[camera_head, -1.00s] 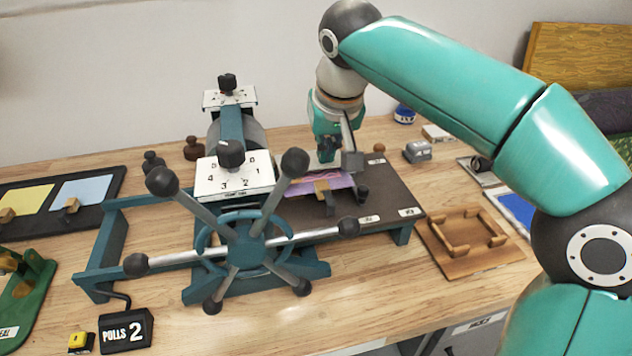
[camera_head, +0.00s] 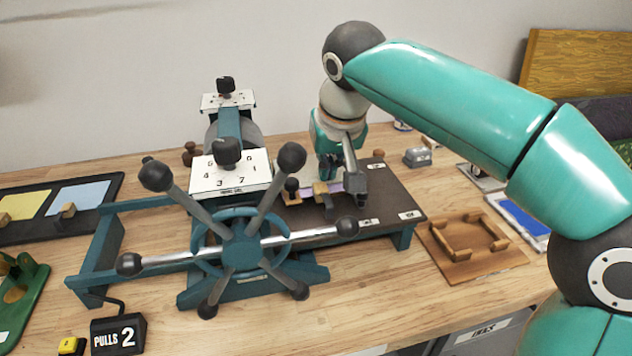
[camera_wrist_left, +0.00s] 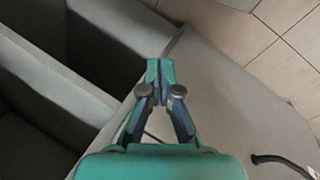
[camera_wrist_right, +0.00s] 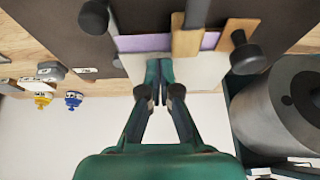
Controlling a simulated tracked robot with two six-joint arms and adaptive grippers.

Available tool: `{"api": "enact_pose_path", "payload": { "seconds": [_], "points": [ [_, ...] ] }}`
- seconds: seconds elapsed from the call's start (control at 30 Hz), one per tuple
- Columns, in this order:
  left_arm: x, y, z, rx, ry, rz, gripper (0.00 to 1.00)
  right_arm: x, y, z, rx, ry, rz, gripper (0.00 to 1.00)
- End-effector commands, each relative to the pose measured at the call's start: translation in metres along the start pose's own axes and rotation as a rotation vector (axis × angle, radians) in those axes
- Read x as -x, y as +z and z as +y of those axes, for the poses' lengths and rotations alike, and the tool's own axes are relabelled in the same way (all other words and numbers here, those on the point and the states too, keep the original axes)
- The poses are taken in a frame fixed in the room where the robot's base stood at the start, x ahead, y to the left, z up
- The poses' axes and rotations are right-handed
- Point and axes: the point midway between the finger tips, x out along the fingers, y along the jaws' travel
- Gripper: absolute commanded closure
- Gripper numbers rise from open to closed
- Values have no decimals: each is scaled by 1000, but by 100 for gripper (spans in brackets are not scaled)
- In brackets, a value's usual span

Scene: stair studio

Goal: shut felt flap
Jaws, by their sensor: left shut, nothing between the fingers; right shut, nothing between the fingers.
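The press (camera_head: 238,250) stands on the bench, with a dark bed plate (camera_head: 390,190) to the right of its roller. A pale panel, which looks like the felt flap (camera_wrist_right: 205,70), lies beside a purple strip (camera_wrist_right: 140,43) in the right wrist view. The purple strip shows only narrowly in the head view (camera_head: 336,188). My right gripper (camera_wrist_right: 159,66) is shut and empty at the pale panel; I cannot tell whether it touches. In the head view its tips are hidden behind the arm and press parts. My left gripper (camera_wrist_left: 160,65) is shut and empty, away from the press.
A wooden bar (camera_wrist_right: 187,42) crosses the purple strip, with dark knobs (camera_wrist_right: 246,55) close by. The press roller (camera_wrist_right: 285,110) is beside my right gripper. A spoked wheel (camera_head: 240,250) stands in front. A wooden frame tray (camera_head: 468,245) lies to the right.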

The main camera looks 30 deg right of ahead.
Motion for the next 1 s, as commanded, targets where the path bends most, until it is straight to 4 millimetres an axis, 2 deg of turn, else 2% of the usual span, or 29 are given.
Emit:
{"api": "enact_pose_path", "payload": {
  "seconds": [0.03,0.37,1.0],
  "points": [
    [-3,0,0,0,0,-1,100,-6,6,-1,4,6,-24,100],
    [0,0,1,0,0,-1,100,-4,5,-1,5,7,-30,100],
    [51,-1,19,-1,0,3,100,47,-19,-1,3,4,-16,100]
  ]
}}
